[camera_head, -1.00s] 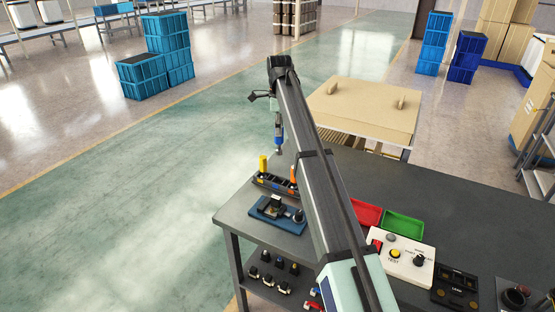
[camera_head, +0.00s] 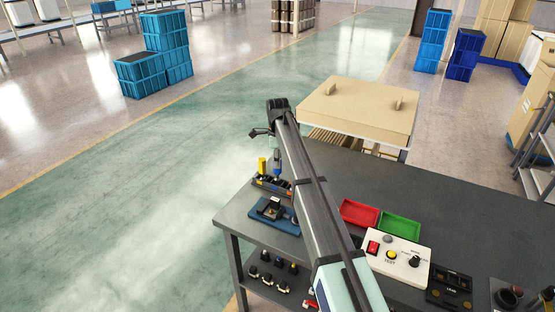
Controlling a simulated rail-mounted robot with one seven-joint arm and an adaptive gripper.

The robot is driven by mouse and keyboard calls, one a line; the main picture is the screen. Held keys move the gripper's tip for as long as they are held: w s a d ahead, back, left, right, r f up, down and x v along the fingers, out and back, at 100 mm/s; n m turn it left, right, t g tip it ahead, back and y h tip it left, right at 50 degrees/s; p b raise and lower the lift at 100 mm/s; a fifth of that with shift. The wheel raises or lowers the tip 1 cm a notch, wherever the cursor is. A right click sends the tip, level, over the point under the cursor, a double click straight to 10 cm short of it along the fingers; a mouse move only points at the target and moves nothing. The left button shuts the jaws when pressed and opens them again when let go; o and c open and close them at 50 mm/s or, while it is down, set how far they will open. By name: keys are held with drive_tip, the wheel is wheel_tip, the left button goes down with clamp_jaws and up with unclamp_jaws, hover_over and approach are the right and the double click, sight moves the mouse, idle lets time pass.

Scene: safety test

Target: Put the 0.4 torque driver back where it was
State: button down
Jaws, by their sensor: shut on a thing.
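My gripper (camera_head: 275,149) is small in the head view, partly hidden by my arm, and shut on a blue torque driver (camera_head: 277,165). The driver hangs upright, tip down, over the dark driver rack (camera_head: 264,184) near the far left edge of the workbench. Its tip is at or just above the rack; I cannot tell whether it is inside a slot. A yellow driver (camera_head: 262,165) stands upright in the rack, left of the blue one. No torque markings are readable.
A blue fixture (camera_head: 268,210) sits on the bench in front of the rack. Red (camera_head: 359,212) and green (camera_head: 399,227) trays and a white test panel (camera_head: 398,262) lie right of my arm. A cardboard-topped pallet (camera_head: 358,108) stands behind the bench.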

drive_tip(key=shift+f, duration=0.3)
drive_tip(key=shift+f, duration=0.3)
drive_tip(key=c, duration=0.8)
unclamp_jaws()
drive_tip(key=shift+c, duration=0.2)
drive_tip(key=shift+r, duration=0.1)
wheel_tip(320, 180, up, 13)
drive_tip(key=b, duration=0.2)
